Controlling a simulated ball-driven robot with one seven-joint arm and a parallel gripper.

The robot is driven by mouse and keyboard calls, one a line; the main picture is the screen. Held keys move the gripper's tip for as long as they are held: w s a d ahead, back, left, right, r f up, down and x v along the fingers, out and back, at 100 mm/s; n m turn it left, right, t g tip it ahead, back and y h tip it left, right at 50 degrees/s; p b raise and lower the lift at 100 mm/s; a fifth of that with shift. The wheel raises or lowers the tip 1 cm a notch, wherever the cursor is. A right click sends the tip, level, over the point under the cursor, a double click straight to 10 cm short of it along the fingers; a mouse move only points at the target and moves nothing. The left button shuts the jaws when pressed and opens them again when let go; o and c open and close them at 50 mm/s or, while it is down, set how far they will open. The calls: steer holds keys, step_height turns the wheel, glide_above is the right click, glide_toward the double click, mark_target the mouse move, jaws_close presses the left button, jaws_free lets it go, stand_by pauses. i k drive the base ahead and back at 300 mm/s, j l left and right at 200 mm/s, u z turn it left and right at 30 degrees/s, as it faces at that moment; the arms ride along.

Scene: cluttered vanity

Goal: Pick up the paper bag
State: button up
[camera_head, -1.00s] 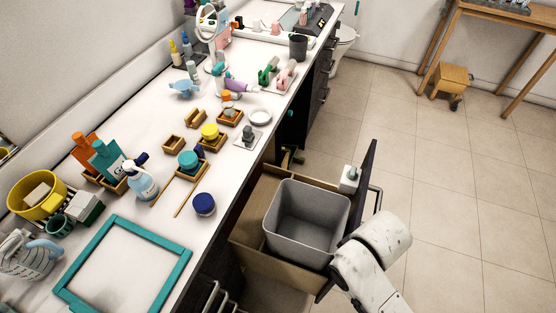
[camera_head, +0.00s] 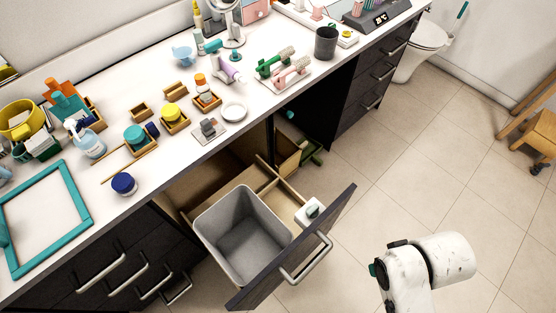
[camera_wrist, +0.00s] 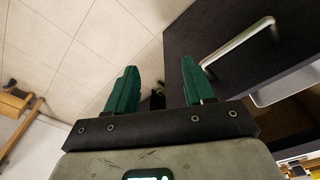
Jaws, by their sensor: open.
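I cannot make out a paper bag for certain in either view. A tan, upright-sided thing (camera_head: 288,162) with green parts beside it stands low under the counter, behind the open drawer; it is partly hidden and I cannot tell if it is the bag. My gripper (camera_wrist: 158,64) is open and empty in the wrist view, with two green fingers apart above floor tiles and a small dark and green thing beyond them. In the head view my white arm is at the lower right, outside the drawer front, and the fingers are mostly hidden.
An open drawer (camera_head: 329,232) juts out with a grey bin (camera_head: 242,238) and a white dispenser bottle (camera_head: 309,211) in it. The dark drawer front and handle are close on the right in the wrist view (camera_wrist: 237,45). The counter (camera_head: 75,160) is cluttered. Floor (camera_head: 400,190) on the right is clear.

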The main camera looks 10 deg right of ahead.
mark_target(287, 154)
steer(key=i+l+u, duration=0.1)
steer(key=u, duration=0.35)
steer(key=i+l+u, duration=0.1)
steer(key=l+u, duration=0.2)
steer(key=u, duration=0.15)
steer(key=l+u, duration=0.2)
steer(key=u, duration=0.25)
steer(key=l+u, duration=0.2)
steer(key=l, duration=0.5)
steer(key=l+u, duration=0.2)
steer(key=l, duration=0.45)
steer(key=l+u, duration=0.2)
steer(key=l, duration=0.5)
steer(key=k+l+u, duration=0.15)
steer(key=l, duration=0.5)
steer(key=k+l, duration=0.1)
steer(key=l, duration=1.1)
steer(key=k+l, duration=0.15)
steer(key=l, duration=0.45)
